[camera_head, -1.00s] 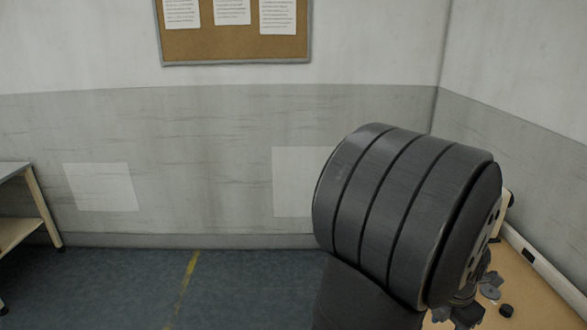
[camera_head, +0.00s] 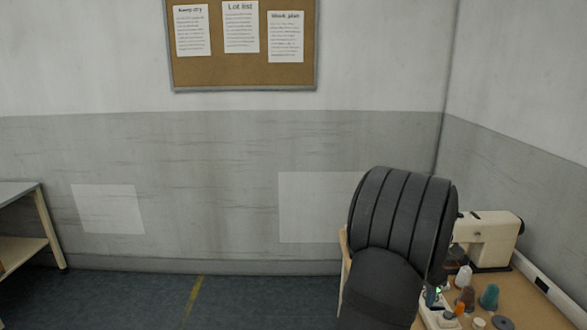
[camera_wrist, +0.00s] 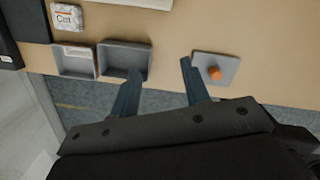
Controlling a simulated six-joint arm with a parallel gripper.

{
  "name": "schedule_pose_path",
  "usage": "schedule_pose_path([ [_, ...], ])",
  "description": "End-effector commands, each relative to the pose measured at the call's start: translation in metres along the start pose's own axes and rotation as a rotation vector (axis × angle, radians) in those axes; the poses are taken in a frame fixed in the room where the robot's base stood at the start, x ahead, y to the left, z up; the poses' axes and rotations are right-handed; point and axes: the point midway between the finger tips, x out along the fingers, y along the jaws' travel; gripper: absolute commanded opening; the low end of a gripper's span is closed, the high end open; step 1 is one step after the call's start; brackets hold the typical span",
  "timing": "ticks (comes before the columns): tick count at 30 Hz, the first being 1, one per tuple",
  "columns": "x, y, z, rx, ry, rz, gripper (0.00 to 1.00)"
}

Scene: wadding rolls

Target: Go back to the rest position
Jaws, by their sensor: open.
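My gripper (camera_wrist: 161,67) shows in the wrist view with its two blue-grey fingers spread wide apart. Nothing is between them. The fingers point towards the near edge of a tan tabletop (camera_wrist: 215,25). The left fingertip overlaps a grey open tray (camera_wrist: 124,57) in the picture; I cannot tell how far above it the finger is. The right fingertip is beside a grey plate with an orange knob (camera_wrist: 214,73). In the head view the dark, ribbed part of my own arm shows at the lower right, and the gripper's fingers are not visible there.
A second grey tray with a label (camera_wrist: 76,61) and a small box marked "Cat" (camera_wrist: 67,17) are at the left. A cream sewing machine (camera_head: 488,238) and several spools and bottles stand on the right-hand table. The floor (camera_head: 120,300) at the left is clear.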

Motion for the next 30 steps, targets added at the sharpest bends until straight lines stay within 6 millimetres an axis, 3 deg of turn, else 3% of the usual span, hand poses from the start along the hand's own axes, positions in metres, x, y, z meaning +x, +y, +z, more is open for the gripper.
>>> schedule_pose_path([
  [3,0.01,0.017,-0.005,-0.002,0.001,0.0,0.42],
  [9,0.019,0.033,-0.009,0.0,0.0,0.001,0.42],
  [20,0.021,0.037,-0.01,0.0,0.0,0.0,0.42],
  [29,0.022,0.036,-0.01,0.006,-0.002,0.002,0.99],
  [30,0.023,0.036,-0.01,0.021,-0.006,0.006,1.0],
])
